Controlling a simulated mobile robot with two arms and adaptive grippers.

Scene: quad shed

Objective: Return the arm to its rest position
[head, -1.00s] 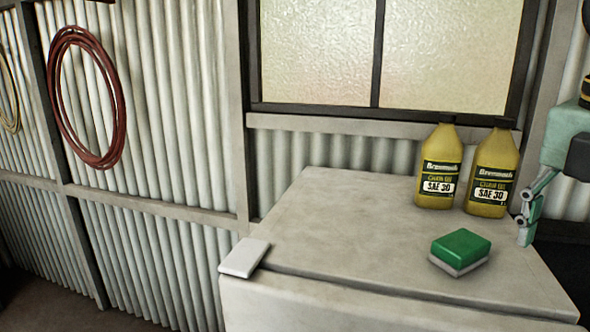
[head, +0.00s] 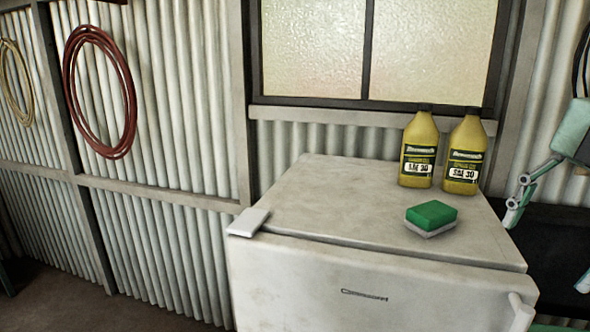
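Part of my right gripper (head: 514,205), pale teal and grey, shows at the right edge, coming in from the right. One finger with its linkage hangs down beside the right side of the white fridge (head: 385,285). Nothing shows held at that finger. The rest of the gripper is cut off by the frame, so its opening cannot be judged. A small pale teal part (head: 584,283) shows lower at the right edge; I cannot tell which part it is. My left gripper is not in view.
On the fridge top stand two yellow oil bottles (head: 418,150) (head: 465,155), with a green and grey sponge (head: 432,216) in front. A white flat block (head: 248,222) lies at the left corner. A red hose (head: 100,92) hangs on the corrugated wall.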

